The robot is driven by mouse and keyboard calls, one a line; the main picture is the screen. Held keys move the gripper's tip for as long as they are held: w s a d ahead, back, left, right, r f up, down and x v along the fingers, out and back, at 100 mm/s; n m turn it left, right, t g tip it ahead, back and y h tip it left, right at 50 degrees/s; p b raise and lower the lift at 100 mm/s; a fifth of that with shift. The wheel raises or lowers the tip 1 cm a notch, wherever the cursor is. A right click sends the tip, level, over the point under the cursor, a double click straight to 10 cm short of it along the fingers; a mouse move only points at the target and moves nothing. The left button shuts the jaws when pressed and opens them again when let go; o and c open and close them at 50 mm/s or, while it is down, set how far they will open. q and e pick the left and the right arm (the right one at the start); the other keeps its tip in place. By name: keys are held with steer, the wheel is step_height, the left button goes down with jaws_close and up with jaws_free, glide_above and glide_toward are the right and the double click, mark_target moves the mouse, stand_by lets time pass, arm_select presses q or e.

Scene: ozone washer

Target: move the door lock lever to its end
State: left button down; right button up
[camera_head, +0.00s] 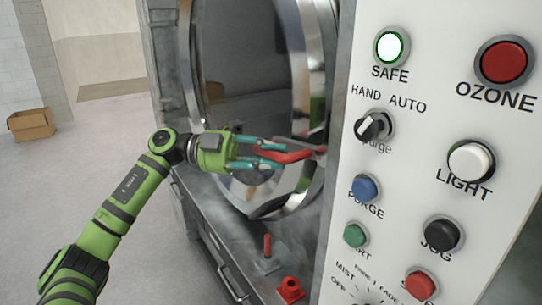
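The red door lock lever (292,156) sticks out to the left from a metal bracket on the front of the round washer door (240,90), close to the control panel's edge. My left gripper (272,155) reaches in from the left. Its teal fingers are apart, one above and one below the lever's free end. I cannot tell whether they press on it or only surround it. The gripper hides a small part of the door. My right gripper is not in view.
A white control panel (455,205) with several buttons and knobs stands close on the right. Below the door, a red upright handle (267,245) and a red fitting (290,289) stand on the metal ledge. A cardboard box (31,124) lies far left.

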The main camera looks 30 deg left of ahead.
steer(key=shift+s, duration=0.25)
arm_select(q)
steer(key=shift+f+h+b, duration=0.25)
steer(key=shift+h+b, duration=0.05)
steer(key=shift+b, duration=0.1)
steer(key=s+d+f+n+t+y+b, duration=0.1)
steer(key=d+f+n+t, duration=0.1)
steer(key=d+n+t, duration=0.2)
steer(key=s+d+f+n+t+y+b, duration=0.1)
steer(key=s+d+f+n+t, duration=0.1)
steer(key=n+t, duration=0.9)
steer(key=shift+s+d+f+n+b, duration=0.3)
steer(key=shift+d+f+n, duration=0.55)
steer(key=shift+n, duration=2.45)
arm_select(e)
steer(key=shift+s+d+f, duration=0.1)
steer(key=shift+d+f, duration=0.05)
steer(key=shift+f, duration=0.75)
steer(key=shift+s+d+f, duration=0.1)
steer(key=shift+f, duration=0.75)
arm_select(q)
steer(key=shift+d+r, duration=0.15)
steer(key=c, duration=1)
jaws_free()
steer(key=shift+w, duration=0.1)
